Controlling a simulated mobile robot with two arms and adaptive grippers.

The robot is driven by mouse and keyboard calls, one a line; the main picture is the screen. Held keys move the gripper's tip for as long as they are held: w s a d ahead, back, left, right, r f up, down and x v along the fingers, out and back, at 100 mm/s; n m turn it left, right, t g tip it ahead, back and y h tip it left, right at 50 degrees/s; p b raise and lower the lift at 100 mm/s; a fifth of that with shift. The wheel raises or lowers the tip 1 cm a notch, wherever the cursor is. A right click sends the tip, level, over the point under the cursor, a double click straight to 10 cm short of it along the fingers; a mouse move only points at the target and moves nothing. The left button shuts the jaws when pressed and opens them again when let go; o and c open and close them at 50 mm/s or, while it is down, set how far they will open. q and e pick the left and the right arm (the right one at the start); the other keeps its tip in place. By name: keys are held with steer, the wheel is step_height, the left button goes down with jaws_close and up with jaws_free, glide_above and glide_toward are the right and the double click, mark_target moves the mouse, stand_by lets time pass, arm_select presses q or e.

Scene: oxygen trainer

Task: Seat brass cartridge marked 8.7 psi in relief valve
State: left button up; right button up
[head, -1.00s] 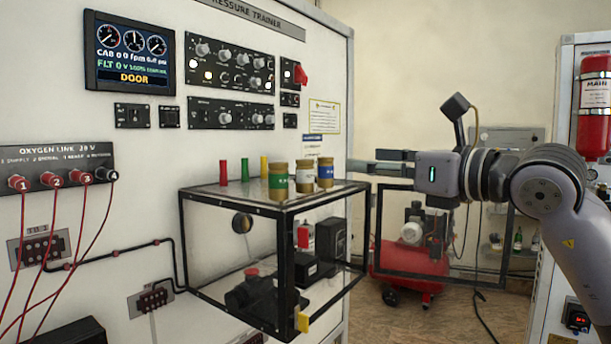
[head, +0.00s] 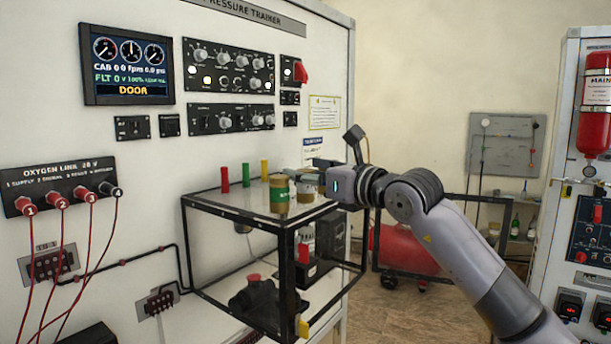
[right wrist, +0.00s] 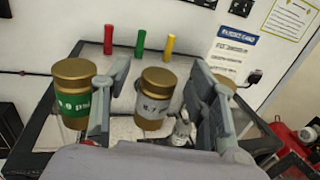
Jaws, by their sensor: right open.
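The brass cartridge with a pale band, marked 8.7 psi (right wrist: 155,90), stands upright on top of the clear case. In the right wrist view it is between the two spread fingers of my right gripper (right wrist: 160,108), with a gap on both sides. My right gripper (head: 305,172) is open and partly covers this cartridge in the head view. A green-banded brass cartridge (head: 279,196) stands to its left, outside the fingers. Another brass cartridge (right wrist: 225,83) is mostly hidden behind the right finger. I cannot clearly identify the relief valve. My left gripper is not in view.
The clear case (head: 230,213) has a black frame, with dark equipment inside and its door swung open. Red (head: 224,179), green (head: 245,175) and yellow pins stand behind the cartridges. The trainer panel (head: 380,20) rises behind. A red tank stands on the floor.

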steer(key=shift+w+a, duration=0.5)
steer(key=shift+d, duration=0.1)
steer(key=shift+c, duration=0.6)
jaws_close()
steer(key=shift+r, duration=0.1)
